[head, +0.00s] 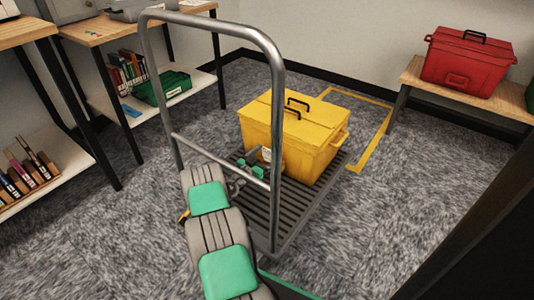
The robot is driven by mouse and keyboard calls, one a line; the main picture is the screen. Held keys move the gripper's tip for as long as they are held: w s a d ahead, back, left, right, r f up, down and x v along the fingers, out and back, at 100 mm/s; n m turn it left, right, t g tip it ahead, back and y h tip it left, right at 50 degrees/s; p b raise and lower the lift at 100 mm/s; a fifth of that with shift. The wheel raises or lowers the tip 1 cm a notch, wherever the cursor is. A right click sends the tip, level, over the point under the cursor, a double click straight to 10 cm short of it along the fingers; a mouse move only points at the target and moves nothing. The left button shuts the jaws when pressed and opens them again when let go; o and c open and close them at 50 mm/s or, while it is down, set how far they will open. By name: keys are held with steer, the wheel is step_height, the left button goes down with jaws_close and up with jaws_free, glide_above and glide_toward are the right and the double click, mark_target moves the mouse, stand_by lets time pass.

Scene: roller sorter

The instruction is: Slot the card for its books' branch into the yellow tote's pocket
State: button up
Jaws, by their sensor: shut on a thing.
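The yellow tote (309,148) sits upright with its lid closed and black handles on top. It stands on the slatted deck of a trolley. My gripper (258,163) is low at the tote's near left side, seen past the trolley's handle frame, and is shut on a card. A small pale patch (266,153) shows between my gripper and the tote's side. It is too small to tell card from pocket, or whether the card is inside the pocket. The card's markings cannot be read.
The trolley's metal handle frame (277,100) rises close beside my arm. A yellow floor outline (374,143) lies behind the tote. A red tote (466,62) stands on a bench at right. Shelves at left hold books and a green bin (165,87).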

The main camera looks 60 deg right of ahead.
steer(key=shift+f, duration=0.2)
steer(key=o, duration=1.4)
steer(key=shift+a, duration=0.1)
steer(key=a+p, duration=0.1)
steer(key=a, duration=0.1)
steer(key=a+p, duration=0.1)
steer(key=a, duration=0.2)
steer(key=w+a+p, duration=0.1)
steer(key=a, duration=0.1)
steer(key=shift+w+a, duration=0.1)
steer(key=shift+a, duration=0.15)
